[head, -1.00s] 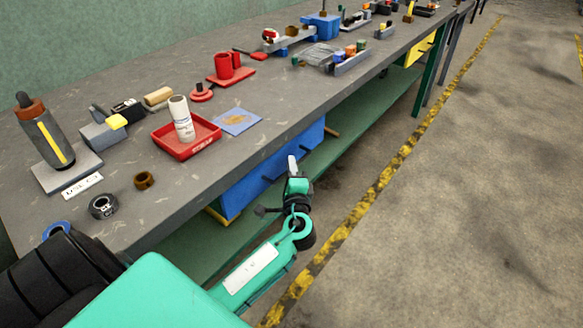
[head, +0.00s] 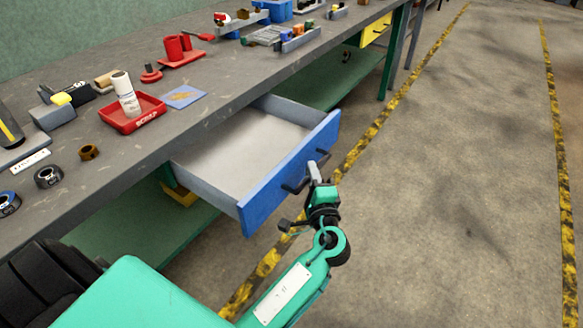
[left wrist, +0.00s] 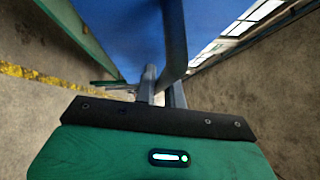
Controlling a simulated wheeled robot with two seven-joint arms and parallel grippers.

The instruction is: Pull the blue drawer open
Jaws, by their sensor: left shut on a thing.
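The blue drawer (head: 262,203) stands pulled out from under the grey workbench, and its pale, empty inside shows in the head view. Its dark handle (head: 294,187) is on the blue front. My left gripper (head: 315,172) is at this handle, in front of the drawer. In the left wrist view the fingers (left wrist: 163,88) are shut on the handle bar (left wrist: 174,40), with the blue drawer front (left wrist: 115,30) behind it. The exact finger contact is small and partly hidden. My right gripper is not in view.
The grey workbench (head: 95,205) holds a red tray (head: 140,120) with a white bottle (head: 126,95), a blue card (head: 183,97) and rolls of tape. A green lower shelf (head: 125,232) runs beneath. The floor (head: 450,190) to the right is clear.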

